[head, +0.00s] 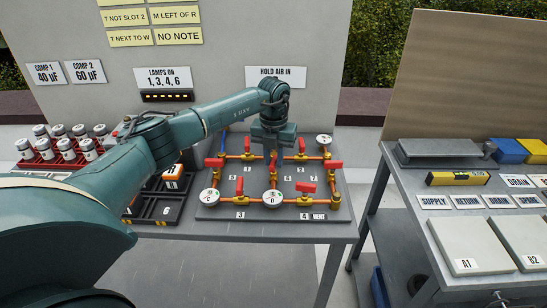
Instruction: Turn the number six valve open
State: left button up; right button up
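A valve board (225,212) stands on the grey table, with orange pipes, brass fittings and several red valve handles. One red handle (306,188) is at the front right. Another red handle (333,164) is at the right side, and one (214,163) is at the left. Small number tags lie on the board; 3 and 4 read at the front, but I cannot make out a 6 surely. My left gripper (279,158) points down over the middle of the board, close to a red handle partly hidden by it. Its finger gap is too small to judge. My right gripper is not in view.
White dial gauges C (209,198) and D (272,198) stand at the board's front. Silver canisters in a red rack (42,163) and a dark numbered tray (160,211) are at left. A signed panel (225,40) rises behind. A second table (420,205) is at right.

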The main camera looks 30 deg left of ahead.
aim_at(274, 160)
pick_arm(q)
jog(key=shift+o, duration=1.4)
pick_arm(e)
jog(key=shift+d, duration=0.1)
pick_arm(q)
jog(key=shift+r, duration=0.35)
notch_tip(274, 160, up, 12)
jog(key=b, duration=0.2)
jog(key=shift+r, duration=0.25)
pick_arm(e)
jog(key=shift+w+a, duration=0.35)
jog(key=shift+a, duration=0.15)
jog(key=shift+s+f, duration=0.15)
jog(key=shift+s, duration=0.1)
